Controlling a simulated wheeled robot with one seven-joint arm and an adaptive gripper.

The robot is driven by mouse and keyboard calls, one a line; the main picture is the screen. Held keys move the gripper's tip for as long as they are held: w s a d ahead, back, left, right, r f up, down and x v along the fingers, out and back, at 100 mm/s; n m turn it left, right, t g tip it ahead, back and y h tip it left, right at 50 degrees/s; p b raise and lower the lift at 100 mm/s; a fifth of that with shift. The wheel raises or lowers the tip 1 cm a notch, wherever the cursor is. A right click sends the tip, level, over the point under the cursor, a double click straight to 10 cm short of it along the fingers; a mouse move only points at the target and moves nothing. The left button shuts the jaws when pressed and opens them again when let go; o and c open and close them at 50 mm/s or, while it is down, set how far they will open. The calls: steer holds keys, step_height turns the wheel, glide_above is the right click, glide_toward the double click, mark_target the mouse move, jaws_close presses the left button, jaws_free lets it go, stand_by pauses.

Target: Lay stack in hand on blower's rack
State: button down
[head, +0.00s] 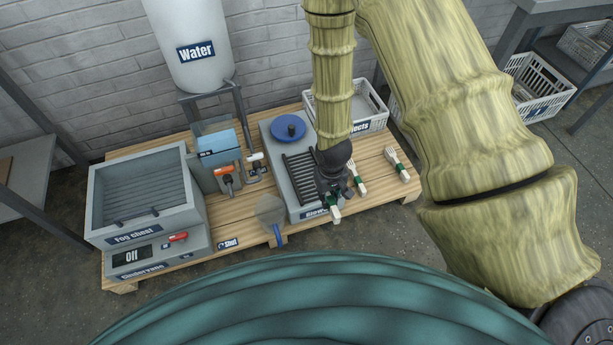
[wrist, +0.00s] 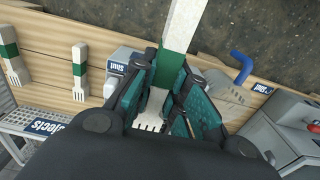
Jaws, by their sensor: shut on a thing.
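My gripper (head: 333,190) is shut on a pale wooden fork stack with a dark green band (wrist: 170,72). In the wrist view the stack lies between the teal fingers, its tines toward my palm and its handle pointing away. In the head view only a small part of the stack (head: 335,213) shows below the gripper. The blower (head: 272,140) is a grey box with a blue round lid and a front label. Its rack of dark bars (head: 300,170) lies just left of my gripper, partly hidden by my arm. My gripper is over the blower's front right side; its height is unclear.
Two more banded stacks (head: 357,178) (head: 397,163) lie on the pallet (head: 240,255) to the right. A white rejects crate (head: 368,122) stands behind. The fog chest (head: 145,200), reading Off, and a water tank (head: 190,45) stand left. A blue-handled paddle (head: 272,215) is at the blower's front left.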

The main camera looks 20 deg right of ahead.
steer(key=shift+s+f, duration=0.25)
steer(key=shift+f, duration=0.15)
steer(key=shift+w+f, duration=0.15)
steer(key=shift+w, duration=0.1)
steer(key=b, duration=0.6)
glide_above(307, 175)
steer(key=shift+f, duration=0.7)
steer(key=shift+f+b, duration=1)
steer(key=shift+f, duration=0.8)
steer(key=shift+r, duration=0.1)
steer(key=c, duration=1.5)
jaws_free()
steer(key=shift+o, duration=0.4)
